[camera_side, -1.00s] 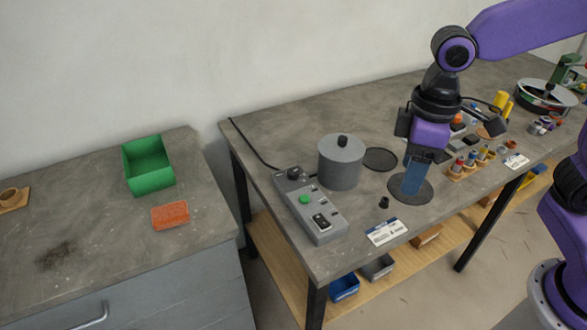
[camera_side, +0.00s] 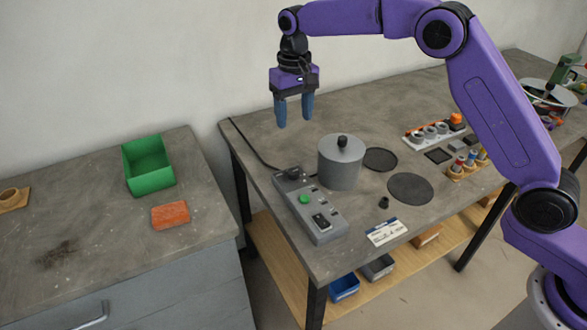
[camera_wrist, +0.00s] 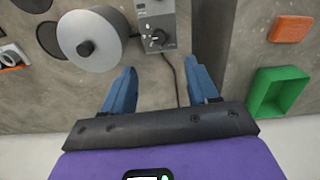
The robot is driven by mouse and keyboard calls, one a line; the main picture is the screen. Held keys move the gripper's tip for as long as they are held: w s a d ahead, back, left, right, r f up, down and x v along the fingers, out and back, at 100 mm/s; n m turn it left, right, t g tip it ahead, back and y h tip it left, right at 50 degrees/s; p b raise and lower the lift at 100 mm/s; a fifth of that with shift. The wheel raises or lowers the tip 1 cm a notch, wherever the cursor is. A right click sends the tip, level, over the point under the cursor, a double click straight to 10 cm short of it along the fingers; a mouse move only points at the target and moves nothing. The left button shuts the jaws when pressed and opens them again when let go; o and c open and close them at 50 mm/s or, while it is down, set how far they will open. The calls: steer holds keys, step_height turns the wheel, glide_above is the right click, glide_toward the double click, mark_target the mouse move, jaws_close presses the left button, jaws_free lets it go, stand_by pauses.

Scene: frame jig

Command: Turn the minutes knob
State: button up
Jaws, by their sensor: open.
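The grey control box (camera_side: 330,233) stands near the left end of the workbench, with a green button and a dark switch on top. A black knob (camera_side: 293,174), likely the minutes knob, sits at its far end by the cable. It also shows in the wrist view (camera_wrist: 157,38), with marks around it. My gripper (camera_side: 294,122) is open and empty, pointing down above the bench's far left part. In the wrist view, the gap between my blue fingers (camera_wrist: 160,66) lies just short of the knob; they do not touch it.
A grey lidded pot (camera_side: 341,165) stands close to the right of the box. A black cable (camera_side: 252,146) runs to the bench's far edge. Dark round pads (camera_side: 410,189) lie to the right. A second counter at left holds a green bin (camera_side: 148,166) and an orange block (camera_side: 170,215).

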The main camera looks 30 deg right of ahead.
steer(key=w, duration=0.1)
glide_toward(294, 172)
step_height(294, 172, down, 9)
steer(key=shift+a+r, duration=0.1)
stand_by(0.6)
steer(key=c, duration=1)
